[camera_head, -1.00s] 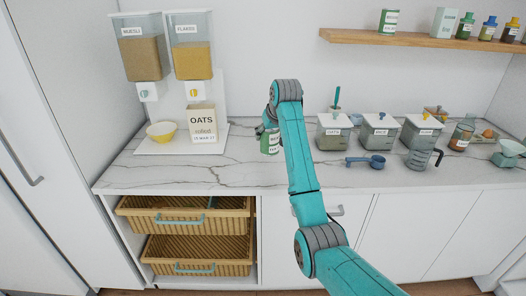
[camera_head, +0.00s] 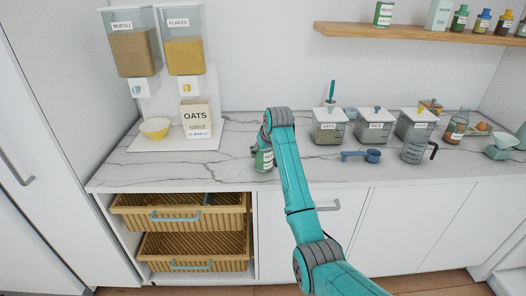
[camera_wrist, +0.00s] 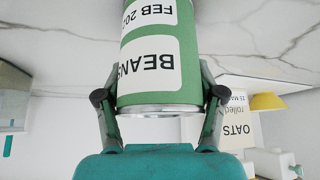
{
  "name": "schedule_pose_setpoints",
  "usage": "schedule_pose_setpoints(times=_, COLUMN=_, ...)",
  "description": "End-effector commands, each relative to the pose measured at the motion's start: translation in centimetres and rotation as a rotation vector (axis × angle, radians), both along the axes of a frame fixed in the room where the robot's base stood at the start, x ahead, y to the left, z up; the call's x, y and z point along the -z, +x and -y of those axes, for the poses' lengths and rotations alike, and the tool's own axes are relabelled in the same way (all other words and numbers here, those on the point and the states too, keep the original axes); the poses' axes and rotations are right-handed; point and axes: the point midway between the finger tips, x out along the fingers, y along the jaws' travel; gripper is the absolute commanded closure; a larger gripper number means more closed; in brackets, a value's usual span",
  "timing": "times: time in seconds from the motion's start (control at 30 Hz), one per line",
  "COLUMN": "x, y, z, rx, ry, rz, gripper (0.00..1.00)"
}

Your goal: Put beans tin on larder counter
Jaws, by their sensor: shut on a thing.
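The beans tin (camera_wrist: 155,50) is green with a white label reading BEANS and FEB, upside down in the wrist view. My gripper (camera_wrist: 160,85) is shut on it, one finger on each side near its pale metal rim. In the head view the tin (camera_head: 264,160) shows below my gripper (camera_head: 262,141), over the left part of the marble larder counter (camera_head: 225,170), near the front edge. My wrist partly hides it. I cannot tell whether its base touches the counter.
An oats box (camera_head: 196,119) and yellow bowl (camera_head: 155,128) stand at the left below cereal dispensers. Lidded canisters (camera_head: 328,132), a blue scoop (camera_head: 362,156) and a jug (camera_head: 415,151) stand right. A wooden shelf (camera_head: 420,34) holds another green tin (camera_head: 383,14). Marble around my gripper is clear.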

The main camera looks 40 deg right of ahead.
Motion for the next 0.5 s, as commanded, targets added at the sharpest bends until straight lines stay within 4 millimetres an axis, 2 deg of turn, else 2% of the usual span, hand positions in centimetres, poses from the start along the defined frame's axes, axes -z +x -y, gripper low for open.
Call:
schedule_pose_setpoints(times=0.27, x=0.04, y=0.03, z=0.01, rx=0.000, ry=-0.001, rz=0.002, gripper=0.88)
schedule_pose_setpoints(times=0.3, x=0.14, y=0.01, z=0.00, rx=0.000, ry=0.000, rz=0.000, gripper=0.24)
schedule_pose_setpoints(times=0.37, x=0.13, y=0.00, z=0.00, rx=0.000, ry=0.000, rz=0.000, gripper=0.09)
schedule_pose_setpoints(times=0.5, x=0.12, y=0.00, z=0.00, rx=0.000, ry=0.000, rz=0.000, gripper=0.07)
